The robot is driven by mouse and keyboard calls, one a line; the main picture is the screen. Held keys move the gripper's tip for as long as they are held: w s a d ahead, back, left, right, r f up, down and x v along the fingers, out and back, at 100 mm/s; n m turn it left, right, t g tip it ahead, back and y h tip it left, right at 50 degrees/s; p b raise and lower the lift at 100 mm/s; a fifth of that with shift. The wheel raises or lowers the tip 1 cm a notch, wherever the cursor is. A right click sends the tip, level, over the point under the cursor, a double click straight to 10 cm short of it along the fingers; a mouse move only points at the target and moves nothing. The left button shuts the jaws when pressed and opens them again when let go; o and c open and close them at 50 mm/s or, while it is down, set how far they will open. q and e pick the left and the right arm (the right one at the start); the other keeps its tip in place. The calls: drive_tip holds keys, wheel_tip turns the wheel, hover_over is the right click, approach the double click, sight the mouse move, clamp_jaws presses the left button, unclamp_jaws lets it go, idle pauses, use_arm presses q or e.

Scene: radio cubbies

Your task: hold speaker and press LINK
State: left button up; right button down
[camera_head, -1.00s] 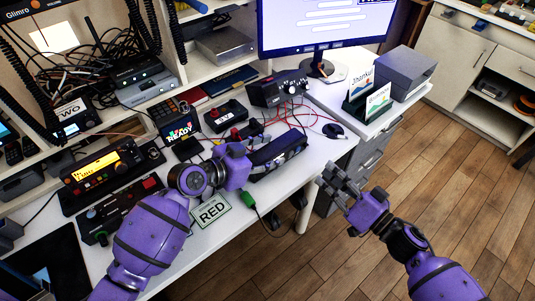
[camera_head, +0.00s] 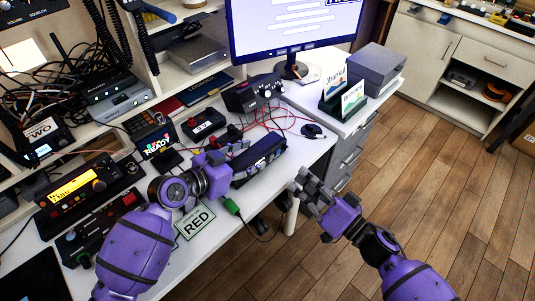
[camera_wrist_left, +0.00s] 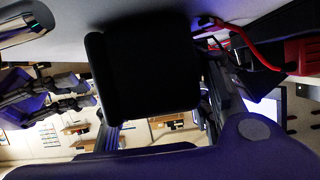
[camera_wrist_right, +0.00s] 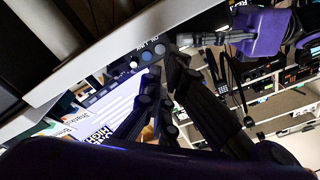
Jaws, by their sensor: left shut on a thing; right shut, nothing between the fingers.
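A long black box, which looks like the speaker (camera_head: 258,161), is at the front edge of the white desk, tilted in the head view. My left gripper (camera_head: 229,163) is shut on its near left end. In the left wrist view a dark rounded block (camera_wrist_left: 145,75), likely the speaker, fills the space between the fingers. My right gripper (camera_head: 308,188) is shut and empty, apart from the speaker to its right, beyond the desk edge over the floor. It also shows in the right wrist view (camera_wrist_right: 165,75).
Radios with a lit yellow display (camera_head: 75,188) stand at left. A "READY" screen (camera_head: 158,146), red cables and a monitor (camera_head: 290,25) are behind. The floor at right is clear.

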sight(278, 152)
drive_tip(key=d+m+h, duration=0.1)
drive_tip(key=m+h, duration=0.3)
drive_tip(key=d+r+m+t+h, duration=0.1)
drive_tip(key=d+m+h, duration=0.1)
drive_tip(key=m+h, duration=0.2)
drive_tip(key=w+d+m+t+h, duration=0.1)
drive_tip(key=m+h, duration=0.3)
drive_tip(key=shift+d+r, duration=0.35)
drive_tip(key=shift+r, duration=0.05)
drive_tip(key=shift+w+a, duration=1.5)
drive_tip(key=shift+a, duration=0.15)
drive_tip(key=shift+w+a, duration=1.5)
drive_tip(key=shift+a, duration=0.15)
drive_tip(key=shift+w+a, duration=0.1)
drive_tip(key=shift+w+a, duration=0.2)
